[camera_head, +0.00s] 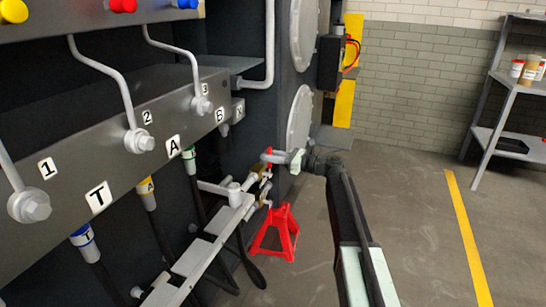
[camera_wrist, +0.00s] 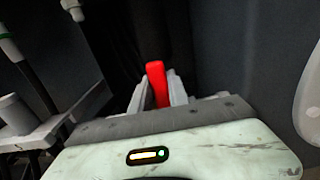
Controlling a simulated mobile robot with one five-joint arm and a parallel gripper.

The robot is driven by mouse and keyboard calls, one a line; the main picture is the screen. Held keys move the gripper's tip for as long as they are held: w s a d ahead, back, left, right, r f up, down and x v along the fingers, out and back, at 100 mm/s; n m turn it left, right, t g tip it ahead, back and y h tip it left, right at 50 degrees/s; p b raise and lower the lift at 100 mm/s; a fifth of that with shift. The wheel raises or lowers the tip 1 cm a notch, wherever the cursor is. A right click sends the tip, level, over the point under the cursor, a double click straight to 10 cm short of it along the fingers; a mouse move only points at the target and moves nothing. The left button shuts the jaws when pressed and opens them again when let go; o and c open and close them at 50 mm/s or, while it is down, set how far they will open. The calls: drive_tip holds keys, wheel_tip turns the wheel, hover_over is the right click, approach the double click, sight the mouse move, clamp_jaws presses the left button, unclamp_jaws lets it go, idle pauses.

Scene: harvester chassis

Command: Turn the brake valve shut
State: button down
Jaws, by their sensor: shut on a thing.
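The brake valve's red handle (camera_head: 268,156) shows at the far end of the grey rail, above small brass and grey fittings. My gripper (camera_head: 283,157) reaches it from the right, with its jaws at the handle. In the wrist view the red handle (camera_wrist: 157,82) stands up between the two grey fingers of my gripper (camera_wrist: 158,94), which is shut on it. The lower part of the handle and the valve body are hidden behind the jaws in the wrist view.
A red jack stand (camera_head: 275,232) stands on the floor below the handle. The grey rail (camera_head: 200,262) with hoses runs along the left, below a manifold (camera_head: 110,150) with levers. A shelf (camera_head: 512,110) stands at the right. The floor between is clear.

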drive_tip(key=shift+w+d, duration=0.1)
drive_tip(key=shift+d, duration=0.3)
drive_tip(key=c, duration=1.3)
unclamp_jaws()
drive_tip(key=shift+o, duration=0.2)
drive_tip(key=shift+a, duration=0.25)
drive_tip(key=v, duration=0.8)
drive_tip(key=shift+a, duration=0.1)
